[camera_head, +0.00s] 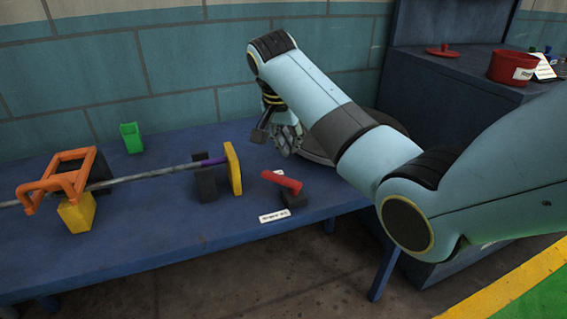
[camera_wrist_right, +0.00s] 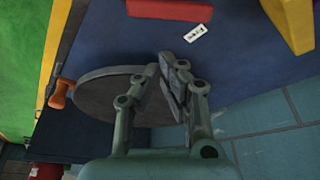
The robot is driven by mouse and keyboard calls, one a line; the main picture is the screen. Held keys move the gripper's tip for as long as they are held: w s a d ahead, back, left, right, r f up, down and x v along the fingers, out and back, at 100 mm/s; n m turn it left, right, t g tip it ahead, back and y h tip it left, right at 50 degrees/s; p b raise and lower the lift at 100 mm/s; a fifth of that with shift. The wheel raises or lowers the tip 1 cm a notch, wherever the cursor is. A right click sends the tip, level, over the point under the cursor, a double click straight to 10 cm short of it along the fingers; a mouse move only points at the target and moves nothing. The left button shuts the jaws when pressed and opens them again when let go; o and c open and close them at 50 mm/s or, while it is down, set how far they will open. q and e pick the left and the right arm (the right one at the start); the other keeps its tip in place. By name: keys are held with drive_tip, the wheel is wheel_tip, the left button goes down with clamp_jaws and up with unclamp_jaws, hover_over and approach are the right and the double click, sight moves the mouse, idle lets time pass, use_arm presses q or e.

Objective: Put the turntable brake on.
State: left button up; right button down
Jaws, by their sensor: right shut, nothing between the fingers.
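The turntable is a round grey disc (camera_head: 317,154) at the right end of the blue bench, mostly hidden behind my right arm in the head view. It fills the middle left of the right wrist view (camera_wrist_right: 98,92). My right gripper (camera_head: 283,138) is over the disc's left side, its fingers shut and empty; the tips (camera_wrist_right: 162,66) are close together in front of the disc. A small orange handle (camera_wrist_right: 58,95) on a dark mount shows beside the disc in the wrist view; I cannot tell for sure that it is the brake. My left gripper is not in view.
A red bar (camera_head: 281,181) on a black block and a white label (camera_head: 273,216) lie left of the disc. A yellow plate (camera_head: 234,168), a long rod and an orange frame (camera_head: 60,182) stand farther left. A red pot (camera_head: 511,68) stands on the right cabinet.

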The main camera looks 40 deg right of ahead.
sight(281, 182)
drive_tip(key=shift+m, duration=0.7)
drive_tip(key=w+d+f, duration=0.1)
drive_tip(key=f, duration=0.1)
drive_tip(key=w+d+f+b, duration=0.1)
drive_tip(key=f, duration=0.1)
drive_tip(key=w+d+f+b, duration=0.1)
drive_tip(key=w+f, duration=0.1)
drive_tip(key=shift+d+f, duration=0.25)
drive_tip(key=shift+f, duration=0.05)
drive_tip(key=shift+s+a+f, duration=0.1)
drive_tip(key=shift+a+f, duration=0.15)
drive_tip(key=shift+f, duration=0.05)
drive_tip(key=shift+s+a+r+p, duration=0.1)
drive_tip(key=shift+s+a+p, duration=0.2)
drive_tip(key=shift+a, duration=0.25)
drive_tip(key=shift+s+a+r+p, duration=0.15)
drive_tip(key=shift+a+p, duration=0.1)
drive_tip(key=shift+a, duration=0.3)
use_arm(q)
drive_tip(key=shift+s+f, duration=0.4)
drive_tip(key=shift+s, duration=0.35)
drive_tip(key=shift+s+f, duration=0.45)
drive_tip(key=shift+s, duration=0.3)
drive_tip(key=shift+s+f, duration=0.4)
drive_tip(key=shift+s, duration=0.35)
use_arm(e)
drive_tip(key=shift+s+a+f, duration=0.15)
drive_tip(key=shift+s+a, duration=0.1)
drive_tip(key=shift+a, duration=0.1)
